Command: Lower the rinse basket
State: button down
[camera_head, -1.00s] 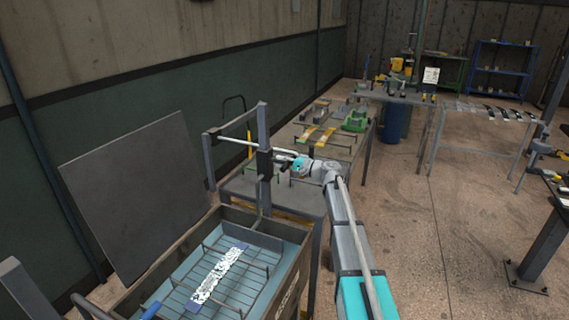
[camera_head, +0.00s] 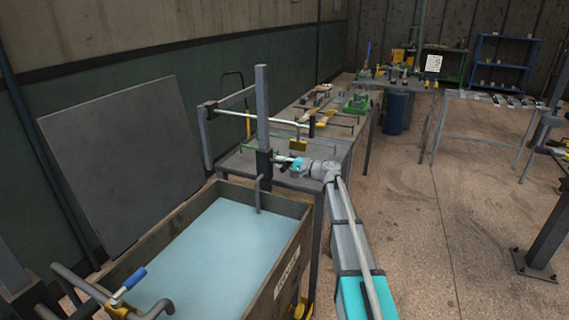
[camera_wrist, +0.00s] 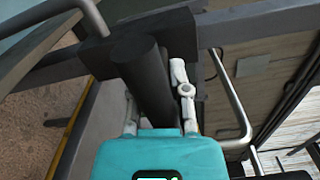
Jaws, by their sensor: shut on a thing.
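The rinse tank (camera_head: 292,205) holds pale blue, opaque water (camera_head: 205,250). The rinse basket is not visible; the water hides whatever is below its surface. A bent grey rod (camera_head: 258,192) runs from the dark slider block (camera_head: 264,163) down over the tank's far end. The block sits low on an upright grey post (camera_head: 262,100). My gripper (camera_head: 288,163) is at the block's right side. In the wrist view, my gripper (camera_wrist: 158,88) is shut around a dark round handle (camera_wrist: 143,72) that sticks out from the block (camera_wrist: 98,55).
A dark panel (camera_head: 125,160) leans by the wall left of the tank. A pipe frame with a blue-handled lever (camera_head: 128,284) stands at the near left. A workbench (camera_head: 335,148) with parts lies behind the post. The floor to the right (camera_head: 430,230) is open.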

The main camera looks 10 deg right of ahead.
jog(key=shift+s+a+f+b, duration=0.15)
jog(key=shift+f+b, duration=0.35)
jog(key=shift+f, duration=0.25)
jog(key=shift+w+a+f+b, duration=0.15)
jog(key=shift+f+b, duration=0.3)
jog(key=shift+f, duration=0.25)
jog(key=shift+s, duration=0.15)
jog(key=c, duration=0.6)
grip_release()
jog(key=shift+f, duration=0.1)
jog(key=shift+d, duration=0.1)
